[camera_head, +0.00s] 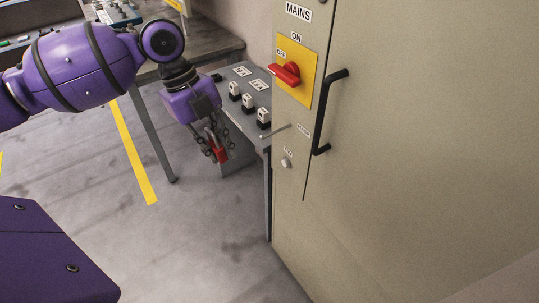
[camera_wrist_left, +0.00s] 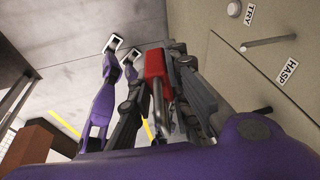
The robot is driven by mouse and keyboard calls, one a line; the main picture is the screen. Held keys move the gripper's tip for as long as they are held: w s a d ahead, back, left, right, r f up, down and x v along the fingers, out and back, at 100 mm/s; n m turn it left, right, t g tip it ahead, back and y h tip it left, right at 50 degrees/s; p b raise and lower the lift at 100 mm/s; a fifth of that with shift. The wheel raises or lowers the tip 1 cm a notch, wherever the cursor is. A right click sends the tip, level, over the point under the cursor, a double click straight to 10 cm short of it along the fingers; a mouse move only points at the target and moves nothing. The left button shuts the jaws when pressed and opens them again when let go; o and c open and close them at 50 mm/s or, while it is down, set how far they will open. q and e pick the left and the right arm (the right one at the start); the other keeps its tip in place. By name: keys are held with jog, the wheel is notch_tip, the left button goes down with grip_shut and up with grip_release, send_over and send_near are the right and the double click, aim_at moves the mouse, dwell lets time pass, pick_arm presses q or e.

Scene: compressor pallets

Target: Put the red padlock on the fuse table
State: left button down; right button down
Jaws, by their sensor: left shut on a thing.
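The red padlock (camera_head: 219,151) hangs at the tips of my left gripper (camera_head: 215,143) in the head view, beside the left edge of the fuse table. The left gripper is shut on it. In the left wrist view the red padlock body (camera_wrist_left: 157,65) shows between the dark fingers (camera_wrist_left: 160,85), with its grey shackle toward the palm. The fuse table (camera_head: 235,112) is a small grey table against the cabinet. Several black-and-white fuses and two labels are on its top. The gripper hides part of its left side. My right gripper is in no view.
A beige cabinet (camera_head: 420,150) fills the right side, with a red switch (camera_head: 286,74) on a yellow plate, a black handle (camera_head: 327,112) and a thin hasp rod (camera_head: 276,132) sticking out over the fuse table. A workbench (camera_head: 205,45) stands behind. Floor at lower middle is clear.

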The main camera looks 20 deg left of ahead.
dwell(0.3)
pick_arm(q)
jog(key=w+d+f, duration=0.7)
jog(key=w+d, duration=0.1)
jog(key=w, duration=0.3)
jog(key=shift+d, duration=0.35)
jog(key=shift+w+f, duration=0.1)
jog(key=shift+f, duration=0.05)
jog(key=shift+f, duration=0.25)
jog(key=c, duration=1.7)
grip_release()
jog(key=shift+f, duration=0.15)
jog(key=shift+o, duration=0.2)
